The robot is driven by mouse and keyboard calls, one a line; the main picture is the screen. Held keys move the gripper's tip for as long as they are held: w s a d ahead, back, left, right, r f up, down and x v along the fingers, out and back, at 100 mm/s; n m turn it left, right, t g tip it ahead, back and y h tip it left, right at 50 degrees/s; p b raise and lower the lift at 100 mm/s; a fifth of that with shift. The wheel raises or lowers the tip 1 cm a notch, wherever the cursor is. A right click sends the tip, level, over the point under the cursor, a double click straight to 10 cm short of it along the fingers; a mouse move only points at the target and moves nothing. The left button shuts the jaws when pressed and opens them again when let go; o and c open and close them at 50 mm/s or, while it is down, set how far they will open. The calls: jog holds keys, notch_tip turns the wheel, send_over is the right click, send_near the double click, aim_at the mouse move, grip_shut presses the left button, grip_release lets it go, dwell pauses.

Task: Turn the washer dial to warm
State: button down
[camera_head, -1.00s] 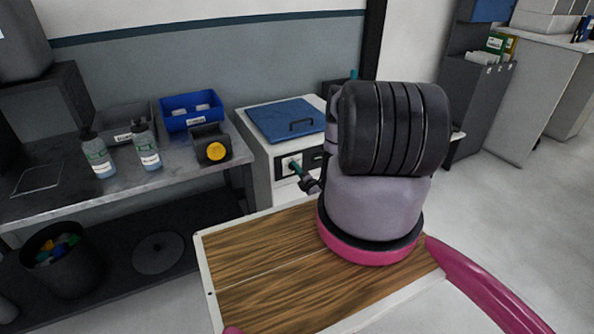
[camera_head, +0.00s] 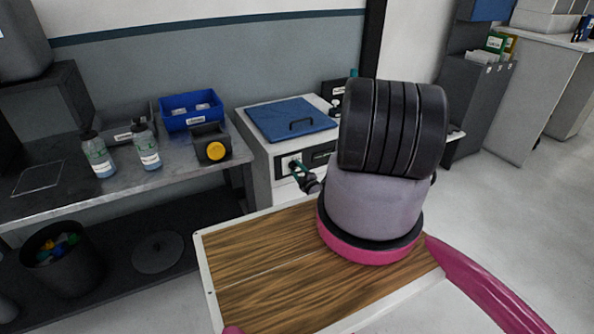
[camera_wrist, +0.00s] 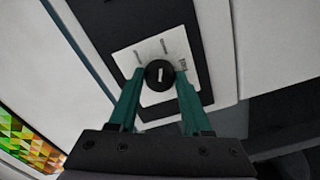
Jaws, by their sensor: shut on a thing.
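The washer (camera_head: 258,165) is a white box with a blue lid (camera_head: 291,119), standing beyond my wooden deck. Its front has a dark panel with a white label plate. In the wrist view the round black dial (camera_wrist: 159,75) has a white pointer mark, which looks nearly upright in the picture. Small printed words sit around the dial on the white plate (camera_wrist: 180,48), too small to read. My gripper (camera_wrist: 158,84) has green fingers, one on each side of the dial, shut on it. In the head view my gripper (camera_head: 298,168) reaches the washer's front, and its fingers partly hide the dial.
A grey bench (camera_head: 190,165) on the left carries two bottles, a blue bin (camera_head: 191,111) and a dark box with a yellow disc (camera_head: 215,150). A black bucket (camera_head: 62,258) stands low at left. Open floor (camera_head: 500,220) lies to the right.

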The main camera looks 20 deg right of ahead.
jog(key=shift+m, duration=0.3)
dwell(0.4)
jog(key=shift+c, duration=1.8)
grip_release()
jog(key=s, duration=1.1)
jog(key=shift+d, duration=0.15)
jog(key=shift+w, duration=0.1)
